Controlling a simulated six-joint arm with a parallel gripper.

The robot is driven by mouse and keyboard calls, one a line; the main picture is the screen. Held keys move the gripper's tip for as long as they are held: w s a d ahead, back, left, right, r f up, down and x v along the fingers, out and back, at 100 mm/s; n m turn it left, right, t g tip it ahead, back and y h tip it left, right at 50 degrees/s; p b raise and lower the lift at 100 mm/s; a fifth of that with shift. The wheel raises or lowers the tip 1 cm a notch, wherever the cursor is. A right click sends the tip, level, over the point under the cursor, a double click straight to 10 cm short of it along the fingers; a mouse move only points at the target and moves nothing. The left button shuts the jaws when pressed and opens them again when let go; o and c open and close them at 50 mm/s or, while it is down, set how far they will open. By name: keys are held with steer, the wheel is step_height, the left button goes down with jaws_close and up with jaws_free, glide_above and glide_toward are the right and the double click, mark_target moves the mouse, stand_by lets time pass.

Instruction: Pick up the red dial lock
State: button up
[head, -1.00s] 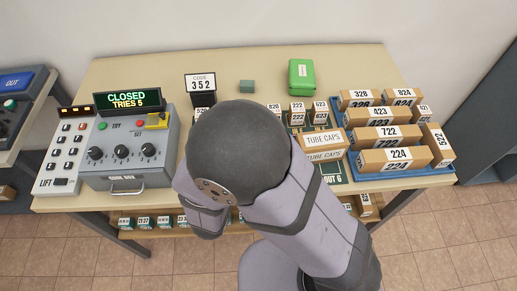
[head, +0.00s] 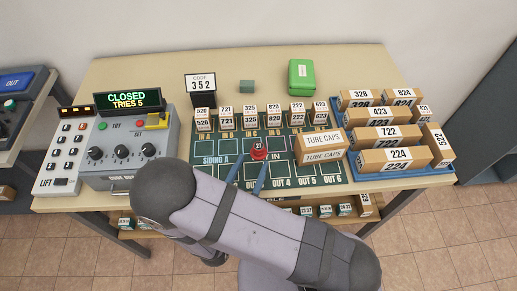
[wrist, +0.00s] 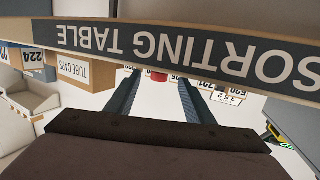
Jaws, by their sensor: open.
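The red dial lock (head: 259,149) sits on the green mat (head: 224,148) near its middle, with a small white number label on its top. It also shows in the wrist view as a small red shape (wrist: 159,77) beyond my fingertips, between them. My gripper (head: 248,172) is open, its two blue fingers low on the near side of the lock and apart from it. In the wrist view the fingers of my gripper (wrist: 160,85) are spread with nothing between them but the lock further off. My arm hides the mat's front left part.
The tube caps box (head: 322,147) stands right of the lock. Small numbered boxes (head: 249,117) line the mat's back edge. A blue tray (head: 425,171) of boxes is at the right; the control box (head: 124,150) is at the left. The table's lettered edge (wrist: 170,50) crosses the wrist view.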

mark_target(257, 153)
steer(key=shift+p+x, duration=0.3)
steer(key=shift+x, duration=0.7)
steer(key=shift+w+d, duration=0.1)
steer(key=shift+w, duration=0.05)
steer(key=x, duration=0.1)
steer(key=p+x, duration=0.2)
steer(key=shift+w+d+r, duration=0.15)
steer(key=shift+r, duration=0.05)
steer(key=shift+w+d+f, duration=0.2)
steer(key=shift+w, duration=0.5)
steer(key=c, duration=1.2)
